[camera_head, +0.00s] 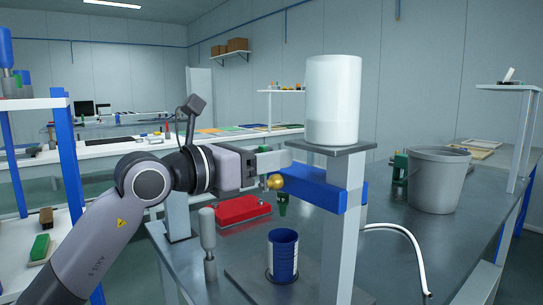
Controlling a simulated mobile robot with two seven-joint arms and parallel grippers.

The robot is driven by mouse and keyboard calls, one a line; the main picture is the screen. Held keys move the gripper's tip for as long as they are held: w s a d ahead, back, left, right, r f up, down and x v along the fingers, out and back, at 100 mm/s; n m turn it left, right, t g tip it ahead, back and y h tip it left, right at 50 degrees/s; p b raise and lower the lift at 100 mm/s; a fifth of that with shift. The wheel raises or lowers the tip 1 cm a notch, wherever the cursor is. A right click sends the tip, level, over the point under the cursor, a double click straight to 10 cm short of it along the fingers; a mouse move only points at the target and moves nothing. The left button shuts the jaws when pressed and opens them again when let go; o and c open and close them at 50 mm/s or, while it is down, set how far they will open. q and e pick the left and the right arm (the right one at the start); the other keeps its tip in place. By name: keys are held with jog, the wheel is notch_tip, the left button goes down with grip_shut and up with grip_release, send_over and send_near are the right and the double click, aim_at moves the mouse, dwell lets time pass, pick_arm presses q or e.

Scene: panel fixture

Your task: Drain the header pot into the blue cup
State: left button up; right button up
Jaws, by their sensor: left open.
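The header pot (333,98) is a white cylinder on a grey plate on top of a stand. Below it a blue crossbar (318,189) carries a round brass knob (275,181) and a green spout (283,204) pointing down. The blue cup (284,258) stands upright on the dark bench below the spout; its contents cannot be seen. My left gripper (274,169) is open at the knob, with a pale finger just above it. Whether it touches the knob cannot be told. My right gripper is not in view.
A grey bucket (437,180) stands at the right with a green fixture (399,168) beside it. A white hose (410,238) curves over the bench.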

pick_arm(q)
jog(key=shift+w+d, duration=0.25)
jog(key=shift+d, duration=0.15)
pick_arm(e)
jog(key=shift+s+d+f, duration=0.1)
pick_arm(q)
grip_shut()
jog(key=shift+s+d+f+m+b, duration=0.2)
jog(key=shift+m+b, duration=0.2)
jog(key=shift+m, duration=0.2)
jog(key=shift+s+d+f+m+b, duration=0.1)
jog(key=shift+s+m+b, duration=0.1)
jog(key=shift+m+b, duration=0.3)
jog(key=m, duration=0.1)
jog(key=s+m+b, duration=0.1)
jog(key=m, duration=0.1)
jog(key=shift+d+m, duration=0.3)
jog(key=shift+d, duration=0.05)
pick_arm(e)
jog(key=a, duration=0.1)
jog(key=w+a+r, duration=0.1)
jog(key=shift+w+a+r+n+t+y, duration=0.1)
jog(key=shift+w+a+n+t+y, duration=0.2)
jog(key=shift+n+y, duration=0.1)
